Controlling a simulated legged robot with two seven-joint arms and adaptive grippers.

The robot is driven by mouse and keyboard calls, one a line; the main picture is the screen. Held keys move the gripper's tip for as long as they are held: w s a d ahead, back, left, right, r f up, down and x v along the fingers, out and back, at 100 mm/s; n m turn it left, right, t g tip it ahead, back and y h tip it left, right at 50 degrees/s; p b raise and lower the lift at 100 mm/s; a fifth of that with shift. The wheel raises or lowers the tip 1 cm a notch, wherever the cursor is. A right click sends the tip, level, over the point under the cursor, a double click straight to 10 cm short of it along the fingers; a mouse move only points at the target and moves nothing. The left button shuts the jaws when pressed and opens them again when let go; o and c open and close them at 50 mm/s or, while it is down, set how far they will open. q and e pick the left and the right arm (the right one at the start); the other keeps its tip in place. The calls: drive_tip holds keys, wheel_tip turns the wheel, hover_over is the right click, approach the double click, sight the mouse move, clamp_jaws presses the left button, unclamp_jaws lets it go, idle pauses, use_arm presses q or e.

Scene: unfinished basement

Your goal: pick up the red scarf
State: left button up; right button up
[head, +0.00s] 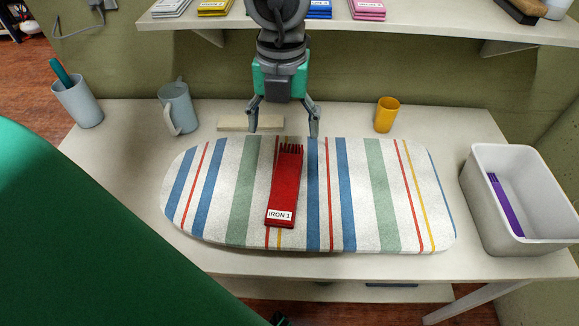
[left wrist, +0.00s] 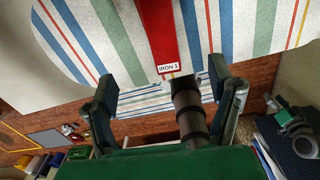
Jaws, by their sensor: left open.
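The red scarf (head: 284,188) lies folded long and narrow on the striped ironing board (head: 350,180), fringe at the far end and a white "IRON 1" label at the near end. My left gripper (head: 284,132) is open and empty, fingers pointing down by the board's far edge, just beyond the fringe. In the left wrist view the scarf (left wrist: 160,35) shows at the top, its label lying ahead of and between the two spread fingers. The fingers do not grip it. My right gripper is not in view.
A white bin (head: 480,215) holding a purple item (head: 505,205) stands at the right. A yellow cup (head: 387,115), a grey-blue pitcher (head: 178,108) and a cup (head: 78,103) stand behind the board. A shelf (head: 430,30) with folded cloths hangs above.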

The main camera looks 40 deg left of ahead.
use_arm(q)
wheel_tip(320, 180, down, 3)
drive_tip(key=b, duration=0.3)
approach(287, 178)
drive_tip(key=shift+s+a+f, duration=0.45)
drive_tip(key=shift+a+f, duration=0.1)
drive_tip(key=shift+a, duration=0.05)
drive_tip(key=f, duration=0.2)
drive_tip(key=d+f+b, duration=0.1)
drive_tip(key=f, duration=0.1)
drive_tip(key=shift+w+f, duration=0.15)
drive_tip(key=f, duration=0.1)
drive_tip(key=f+b, duration=0.1)
drive_tip(key=f, duration=0.3)
drive_tip(key=shift+w+a+f, duration=0.1)
drive_tip(key=shift+w+a, duration=0.1)
drive_tip(key=shift+w, duration=0.15)
drive_tip(key=shift+d, duration=0.25)
drive_tip(key=c, duration=0.3)
drive_tip(key=shift+d, duration=0.1)
drive_tip(key=c, duration=1)
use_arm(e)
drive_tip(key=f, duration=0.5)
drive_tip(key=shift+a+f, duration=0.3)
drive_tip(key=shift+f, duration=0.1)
